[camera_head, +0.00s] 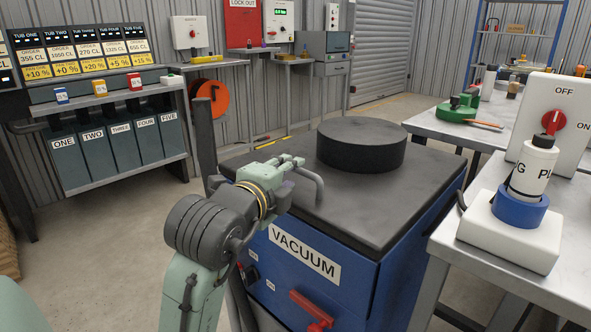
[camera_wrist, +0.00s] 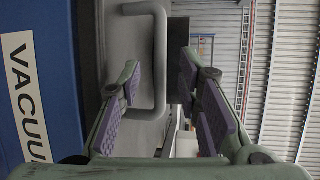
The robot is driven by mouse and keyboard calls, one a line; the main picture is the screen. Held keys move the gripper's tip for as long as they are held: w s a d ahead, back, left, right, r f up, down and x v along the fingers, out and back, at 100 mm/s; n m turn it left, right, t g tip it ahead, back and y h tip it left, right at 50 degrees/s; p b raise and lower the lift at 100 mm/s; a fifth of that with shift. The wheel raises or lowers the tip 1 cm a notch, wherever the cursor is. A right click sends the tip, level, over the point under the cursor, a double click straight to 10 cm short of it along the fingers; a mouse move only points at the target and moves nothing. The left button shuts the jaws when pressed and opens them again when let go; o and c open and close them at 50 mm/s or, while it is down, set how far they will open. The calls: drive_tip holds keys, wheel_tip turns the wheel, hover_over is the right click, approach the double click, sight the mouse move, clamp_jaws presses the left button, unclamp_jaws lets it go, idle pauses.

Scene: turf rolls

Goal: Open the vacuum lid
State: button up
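The vacuum lid (camera_head: 400,200) is a flat dark slab lying level on the blue vacuum (camera_head: 330,262), which has a white VACUUM label. The lid looks closed. A grey bar handle (camera_head: 315,182) stands at the lid's front left. My gripper (camera_head: 290,162) is at this handle. In the wrist view the handle (camera_wrist: 160,50) appears between the two purple-padded fingers of my open gripper (camera_wrist: 158,75), with space visible on both sides. I cannot tell whether either finger touches it. A black round block (camera_head: 360,143) sits on the lid.
A red lever (camera_head: 312,308) is on the vacuum's front. At right, a table (camera_head: 560,290) holds a pump-like bottle (camera_head: 533,165) and a switch box (camera_head: 565,105) with a red knob. Numbered tubs (camera_head: 125,145) stand at left. The floor (camera_head: 120,250) at left is clear.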

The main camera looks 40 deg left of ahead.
drive_tip(key=shift+x, duration=2.35)
clamp_jaws()
